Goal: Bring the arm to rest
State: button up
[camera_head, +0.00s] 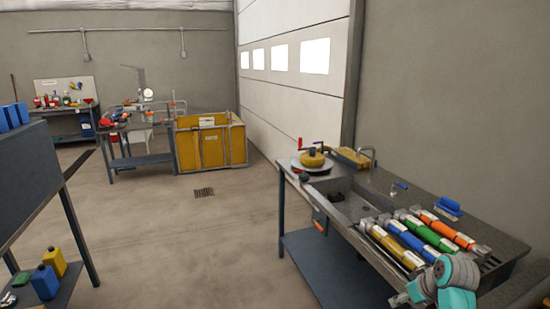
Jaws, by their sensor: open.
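My arm's grey and teal joints (445,282) show at the bottom right, in front of the near end of the workbench. A small pale part at their left side seems to be the end of my gripper (399,299). It is open, and I see nothing held in it. Its fingers are small and partly cut off by the bottom edge. The arm covers part of the bench's front corner. I cannot tell whether it touches the bench.
The workbench (325,189) carries a sink and several cylinders: yellow (392,243), blue (405,236), green (432,235), orange (447,230). A plate with a yellow object (312,158) stands at its far end. A yellow crate (211,148) stands behind. The middle floor is clear.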

jog(key=s+a+f+m+t+h, duration=0.1)
jog(key=s+a+f+t, duration=0.1)
jog(key=s+a+f, duration=0.5)
jog(key=s+a+f+m+t, duration=0.1)
jog(key=s+a+f, duration=0.2)
jog(key=s+f, duration=0.8)
jog(key=s+a+f+t+h, duration=0.1)
jog(key=s+a, duration=0.2)
jog(key=s, duration=0.4)
jog(key=s+a+t, duration=0.1)
jog(key=s+a, duration=0.1)
jog(key=s, duration=0.5)
jog(key=s+a+r+t, duration=0.2)
jog(key=s+r, duration=0.7)
jog(key=s, duration=0.2)
jog(key=s+a+r+m+t, duration=0.1)
jog(key=s+r+t, duration=0.1)
jog(key=s+r, duration=0.7)
jog(key=s, duration=0.2)
jog(key=shift+s+a+r+y, duration=0.35)
jog(key=shift+s+y, duration=0.05)
jog(key=shift+c, duration=0.2)
